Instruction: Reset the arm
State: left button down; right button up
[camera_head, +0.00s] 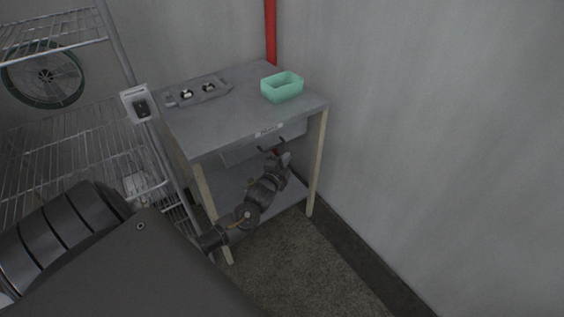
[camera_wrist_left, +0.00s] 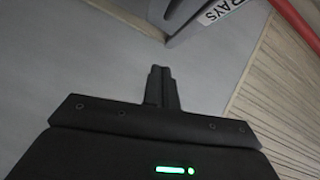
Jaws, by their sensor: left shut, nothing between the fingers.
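My left arm reaches from the lower left of the head view to the front of a small grey table. My left gripper (camera_head: 284,160) is just below and in front of the table's drawer (camera_head: 240,153). In the left wrist view my left gripper (camera_wrist_left: 161,82) has its two fingers together with nothing between them. Behind the fingers there is a plain grey surface, with part of a lettered label (camera_wrist_left: 217,10) at the top. My right gripper does not show in either view.
On the table (camera_head: 222,124) stand a green open bin (camera_head: 283,87) and a grey holder (camera_head: 198,91) with two small round parts. A wire rack (camera_head: 75,140) stands at left, with a switch box (camera_head: 138,104) on its post. A red pipe (camera_head: 270,30) runs down the wall. Bare floor (camera_head: 290,255) lies in front.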

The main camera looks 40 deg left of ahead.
pick_arm(q)
jog(key=v, duration=0.3)
jog(key=shift+s, duration=0.15)
jog(key=shift+d, duration=0.1)
jog(key=s+f+n+g+h, duration=0.1)
jog(key=s+f+n+g, duration=0.1)
jog(key=f, duration=0.7)
jog(key=s+f+n+g, duration=0.2)
jog(key=f+n, duration=0.1)
jog(key=f, duration=0.6)
jog(key=s+d+f+n+g+h, duration=0.1)
jog(key=s+d+f+n+g, duration=0.2)
jog(key=s+f, duration=1.15)
jog(key=s+d+f+g, duration=0.3)
jog(key=s+f, duration=0.2)
jog(key=s, duration=0.5)
jog(key=s+d+f+n+g+h, duration=0.1)
jog(key=s+d+f, duration=0.3)
jog(key=s, duration=0.6)
jog(key=s+d+f+g+h, duration=0.1)
jog(key=s+d+f+g, duration=0.3)
jog(key=s, duration=0.7)
notch_tip(320, 180, down, 2)
jog(key=shift+d+f+n+g, duration=0.1)
jog(key=shift+d+n+g, duration=0.05)
jog(key=shift+n+g, duration=0.15)
